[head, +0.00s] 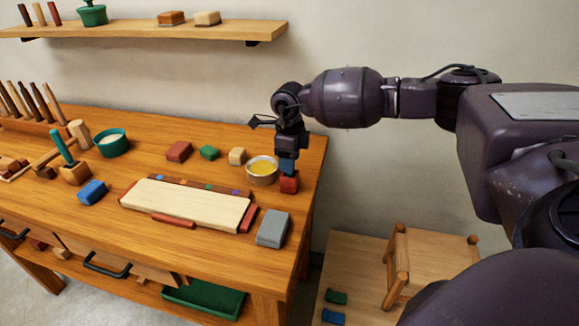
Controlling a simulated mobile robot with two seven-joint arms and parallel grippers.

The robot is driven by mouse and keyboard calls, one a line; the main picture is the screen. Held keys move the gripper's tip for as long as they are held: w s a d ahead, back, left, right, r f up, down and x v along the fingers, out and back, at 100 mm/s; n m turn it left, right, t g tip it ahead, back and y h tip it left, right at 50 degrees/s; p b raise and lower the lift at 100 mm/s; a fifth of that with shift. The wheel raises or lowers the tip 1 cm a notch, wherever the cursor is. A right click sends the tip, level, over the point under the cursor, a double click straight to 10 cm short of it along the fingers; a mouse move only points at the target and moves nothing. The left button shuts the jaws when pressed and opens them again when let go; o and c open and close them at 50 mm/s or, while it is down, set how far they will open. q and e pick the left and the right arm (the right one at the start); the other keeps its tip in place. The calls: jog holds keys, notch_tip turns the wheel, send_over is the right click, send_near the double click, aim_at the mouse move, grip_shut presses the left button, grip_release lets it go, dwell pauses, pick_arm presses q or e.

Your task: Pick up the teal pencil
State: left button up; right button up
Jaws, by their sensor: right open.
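A teal stick (61,147), the only teal pencil-like thing I see, leans upright in a small wooden block (75,174) at the left of the workbench. My right gripper (288,163) is open and points down near the bench's right end, far to the right of the teal stick. A small red block (289,184) is directly below its fingertips; I cannot tell whether they touch. My left gripper is not in view.
The bench (235,129) holds a pale board (185,203), a bowl with yellow contents (262,171), a teal bowl (113,143), a blue block (92,192) and a grey block (272,228). A wall shelf (130,31) hangs behind. A wooden stool (430,258) stands right.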

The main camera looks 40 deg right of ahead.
jog(key=shift+c, duration=0.4)
grip_shut()
jog(key=shift+r, duration=0.15)
